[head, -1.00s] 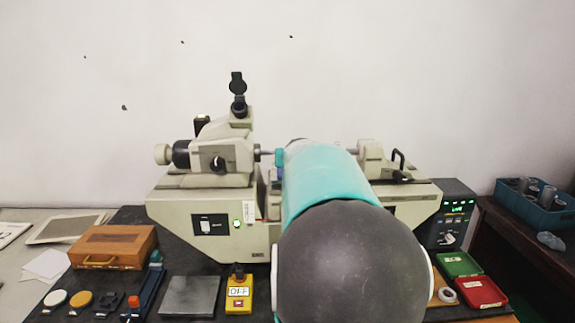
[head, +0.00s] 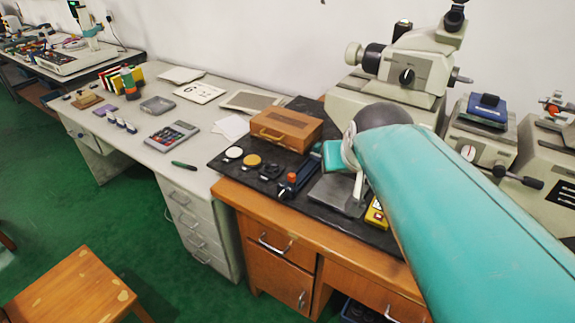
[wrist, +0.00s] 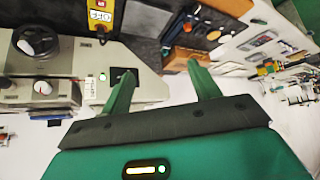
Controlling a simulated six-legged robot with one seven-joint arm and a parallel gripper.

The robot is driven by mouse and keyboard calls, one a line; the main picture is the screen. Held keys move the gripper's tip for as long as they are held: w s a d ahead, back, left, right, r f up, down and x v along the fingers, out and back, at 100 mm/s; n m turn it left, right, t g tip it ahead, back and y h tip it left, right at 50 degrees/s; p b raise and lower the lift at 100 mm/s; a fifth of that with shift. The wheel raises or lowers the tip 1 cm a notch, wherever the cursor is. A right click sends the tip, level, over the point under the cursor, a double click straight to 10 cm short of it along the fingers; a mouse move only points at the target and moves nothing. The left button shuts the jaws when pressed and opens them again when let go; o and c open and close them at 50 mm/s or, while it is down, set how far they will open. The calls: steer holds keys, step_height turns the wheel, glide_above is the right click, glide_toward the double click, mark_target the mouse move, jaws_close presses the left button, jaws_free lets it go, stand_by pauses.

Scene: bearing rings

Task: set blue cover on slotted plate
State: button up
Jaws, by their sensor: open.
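The blue cover (head: 487,108) is a blue block with a dark top, resting on the middle stage of the beige measuring machine, right of my arm in the head view. I cannot pick out a slotted plate for sure. A flat grey plate (head: 338,193) lies on the dark mat, partly behind my arm; no slots are clear on it. It also shows in the wrist view (wrist: 148,19). My gripper (wrist: 162,69) is open, with two green fingers spread and nothing between them. It is away from the blue cover, which I cannot make out for sure in the wrist view.
The measuring machine (head: 415,62) stands at the back right. On the dark mat (head: 232,170) are a wooden box (head: 287,130), a yellow OFF box (head: 377,214) and small discs. A grey desk (head: 130,130) stands left. A wooden stool (head: 75,290) stands on the green floor.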

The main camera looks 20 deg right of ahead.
steer(key=s+a+f+n+g+y, duration=0.1)
steer(key=s+a+f+n+y, duration=0.1)
steer(key=s+a+f, duration=0.3)
steer(key=s+a, duration=0.3)
steer(key=s, duration=0.2)
steer(key=shift+a+f+n+g, duration=0.3)
steer(key=shift+a+g, duration=0.05)
steer(key=shift+g, duration=0.05)
steer(key=c, duration=0.5)
steer(key=shift+c, duration=0.2)
steer(key=shift+d, duration=0.15)
